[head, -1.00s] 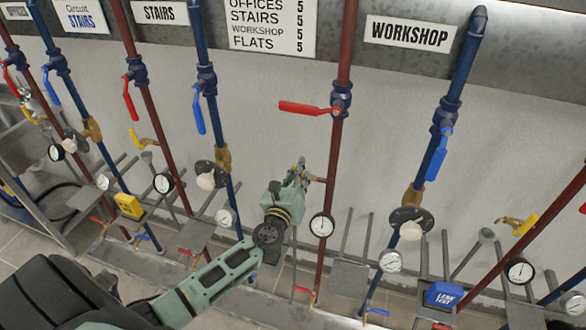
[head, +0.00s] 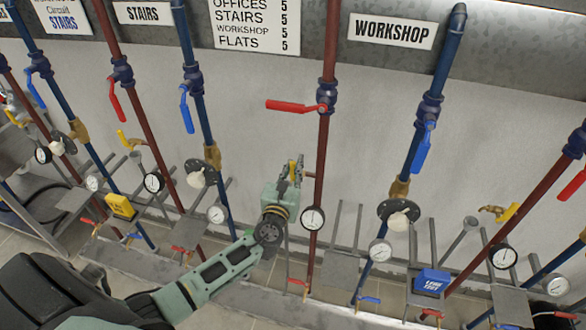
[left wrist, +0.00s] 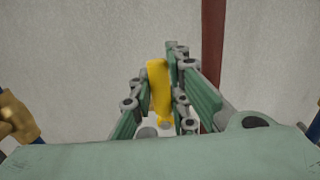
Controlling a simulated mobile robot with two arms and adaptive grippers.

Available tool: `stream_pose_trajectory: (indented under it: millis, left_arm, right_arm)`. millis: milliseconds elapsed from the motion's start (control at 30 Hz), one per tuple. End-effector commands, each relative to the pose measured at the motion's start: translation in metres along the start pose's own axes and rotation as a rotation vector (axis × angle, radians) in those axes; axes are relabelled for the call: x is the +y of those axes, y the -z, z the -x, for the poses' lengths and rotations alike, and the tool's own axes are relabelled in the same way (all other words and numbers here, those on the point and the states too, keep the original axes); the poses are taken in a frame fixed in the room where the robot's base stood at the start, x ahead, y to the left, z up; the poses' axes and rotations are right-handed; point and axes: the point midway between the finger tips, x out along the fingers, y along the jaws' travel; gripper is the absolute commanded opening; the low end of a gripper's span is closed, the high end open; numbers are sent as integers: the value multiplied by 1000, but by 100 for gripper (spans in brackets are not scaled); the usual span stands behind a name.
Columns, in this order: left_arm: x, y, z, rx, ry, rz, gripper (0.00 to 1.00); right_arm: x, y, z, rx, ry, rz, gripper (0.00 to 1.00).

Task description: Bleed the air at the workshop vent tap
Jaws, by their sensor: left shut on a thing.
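The workshop vent tap has a yellow handle (head: 292,171), beside the red workshop pipe (head: 320,150). My left gripper (head: 294,167) is at the tap, shut on the yellow handle. In the left wrist view the yellow handle (left wrist: 158,88) stands roughly upright between the fingers of my left gripper (left wrist: 165,85). The tap body is mostly hidden by the gripper. The red lever (head: 292,106) on the workshop pipe stands crosswise to the pipe. The WORKSHOP sign (head: 392,30) hangs above. My right gripper is not in view.
A pressure gauge (head: 312,218) sits on the red pipe just below and right of my left gripper. A blue pipe (head: 440,80) with a blue lever (head: 422,148) stands to the right. A blue box (head: 432,282) is on a stand lower right.

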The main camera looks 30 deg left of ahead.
Motion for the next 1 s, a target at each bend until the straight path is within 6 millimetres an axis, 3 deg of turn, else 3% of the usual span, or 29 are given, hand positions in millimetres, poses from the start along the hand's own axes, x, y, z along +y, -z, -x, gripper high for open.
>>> stream_pose_trajectory:
  millis: [100, 133, 333, 733, 1000]
  left_arm:
    - [0, 2, 1, 2, 1, -9, 0]
    - [0, 2, 1, 2, 1, -9, 17]
    - [0, 1, 0, 1, 1, -5, 34]
    - [0, 2, 6, 2, 1, -3, 35]
    - [0, 2, 56, 4, 1, -4, 35]
  right_arm:
    - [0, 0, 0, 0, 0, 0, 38]
    - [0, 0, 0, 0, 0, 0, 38]
    - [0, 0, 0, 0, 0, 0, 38]
    - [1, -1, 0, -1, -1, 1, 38]
    - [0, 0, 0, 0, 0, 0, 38]
